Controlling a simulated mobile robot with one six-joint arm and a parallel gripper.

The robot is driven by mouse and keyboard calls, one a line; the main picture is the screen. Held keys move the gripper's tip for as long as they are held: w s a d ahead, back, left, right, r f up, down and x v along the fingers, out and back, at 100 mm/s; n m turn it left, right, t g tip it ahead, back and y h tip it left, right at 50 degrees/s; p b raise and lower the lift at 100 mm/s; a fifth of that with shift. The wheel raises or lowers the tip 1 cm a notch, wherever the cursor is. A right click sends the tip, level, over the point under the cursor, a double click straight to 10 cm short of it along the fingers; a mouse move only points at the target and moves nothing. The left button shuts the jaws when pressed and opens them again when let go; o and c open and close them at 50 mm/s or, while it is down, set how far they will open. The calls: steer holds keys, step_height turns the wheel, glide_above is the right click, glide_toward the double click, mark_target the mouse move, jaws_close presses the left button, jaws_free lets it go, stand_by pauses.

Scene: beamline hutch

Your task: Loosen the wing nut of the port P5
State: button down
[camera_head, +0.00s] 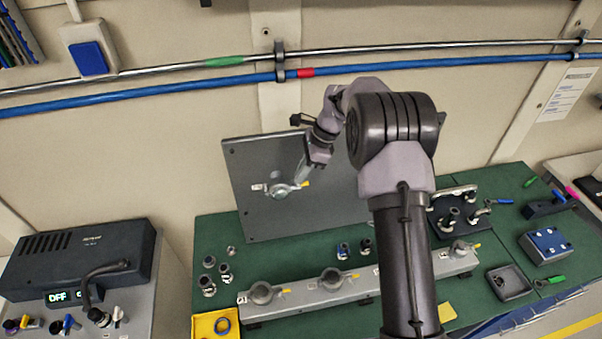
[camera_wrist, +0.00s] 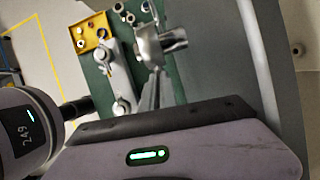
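My gripper (camera_head: 300,178) is at this port's right side, close to the yellow part. In the wrist view the port's metal clamp (camera_wrist: 150,45) shows near the top middle, just beyond my gripper (camera_wrist: 150,92). The wing nut is not clear there, and I cannot tell contact or whether the fingers are closed.
A grey rail (camera_head: 310,294) with several clamped ports lies on the green bench below the plate. Loose metal fittings (camera_head: 207,282) and a yellow tray (camera_head: 215,325) are at its left. A dark controller box (camera_head: 80,255) stands further left. Blue and silver pipes cross the wall behind.

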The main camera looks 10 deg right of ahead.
steer(key=c, duration=1.6)
jaws_free()
steer(key=shift+c, duration=0.2)
steer(key=shift+r, duration=0.1)
steer(key=v, duration=1.7)
steer(key=shift+d, duration=0.15)
